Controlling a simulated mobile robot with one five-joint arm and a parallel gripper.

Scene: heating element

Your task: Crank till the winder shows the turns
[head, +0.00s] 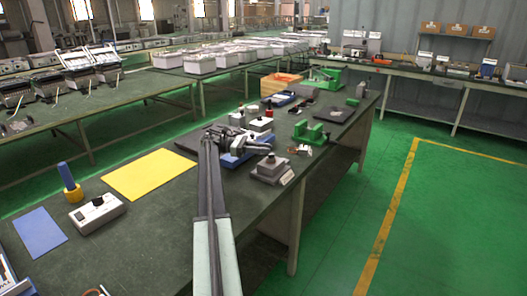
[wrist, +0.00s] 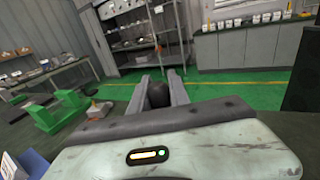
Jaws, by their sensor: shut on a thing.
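The winder (head: 236,159) stands on the green-topped bench with its blue base partly showing. My arm and gripper cover much of it in the head view. In the wrist view, my gripper (wrist: 160,84) has its two fingers on either side of a dark rounded knob (wrist: 158,95), which looks like the crank's handle. The fingers are shut on it. A blue corner (wrist: 28,165) shows at the lower left of the wrist view. The turns reading cannot be made out in either view.
A grey block-like device (head: 271,169) stands close to the right of the winder. Green fixtures (head: 310,133) lie beyond it. A yellow sheet (head: 151,174), a white control box (head: 97,213) and a blue mat (head: 39,233) lie on the left. Open floor (head: 450,220) is to the right.

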